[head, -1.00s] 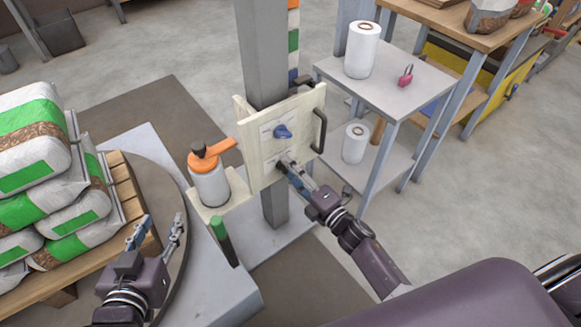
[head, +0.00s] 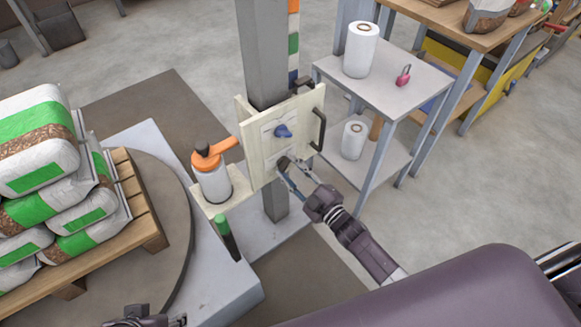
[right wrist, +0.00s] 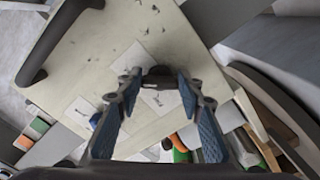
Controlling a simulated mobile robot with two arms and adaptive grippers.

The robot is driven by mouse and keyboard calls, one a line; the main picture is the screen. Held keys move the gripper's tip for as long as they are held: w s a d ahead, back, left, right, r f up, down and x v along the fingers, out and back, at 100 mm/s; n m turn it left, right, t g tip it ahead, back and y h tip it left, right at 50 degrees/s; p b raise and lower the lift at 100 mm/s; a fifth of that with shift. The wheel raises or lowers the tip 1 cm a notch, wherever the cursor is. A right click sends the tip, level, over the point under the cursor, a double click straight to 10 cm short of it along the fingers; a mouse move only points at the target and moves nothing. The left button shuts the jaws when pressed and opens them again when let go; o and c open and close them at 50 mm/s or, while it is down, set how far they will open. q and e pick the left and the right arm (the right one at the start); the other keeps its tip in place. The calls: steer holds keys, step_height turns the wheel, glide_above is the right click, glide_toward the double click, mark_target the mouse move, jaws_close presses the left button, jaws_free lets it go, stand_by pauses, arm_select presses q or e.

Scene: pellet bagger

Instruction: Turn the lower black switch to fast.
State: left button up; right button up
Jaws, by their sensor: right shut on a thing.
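The lower black switch (head: 283,162) is on the front of the cream control box (head: 300,108), below the blue switch (head: 283,131). My right gripper (head: 285,168) is at the black switch and partly covers it. In the right wrist view the black switch (right wrist: 158,72) lies between the tips of the right gripper (right wrist: 158,82), which is shut on it. The switch's setting cannot be read. My left gripper (head: 150,318) is at the bottom edge, mostly cut off.
A black handle (head: 318,130) stands out at the box's right edge. An orange-topped bottle (head: 212,178) and a green-capped marker (head: 222,230) are left of the box. Bags on a pallet (head: 150,232) are at the left. A shelf table (head: 395,100) with white rolls stands right.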

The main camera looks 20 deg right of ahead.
steer(key=shift+m, duration=0.3)
stand_by(0.4)
steer(key=o, duration=1.2)
steer(key=shift+c, duration=0.2)
steer(key=v, duration=1.2)
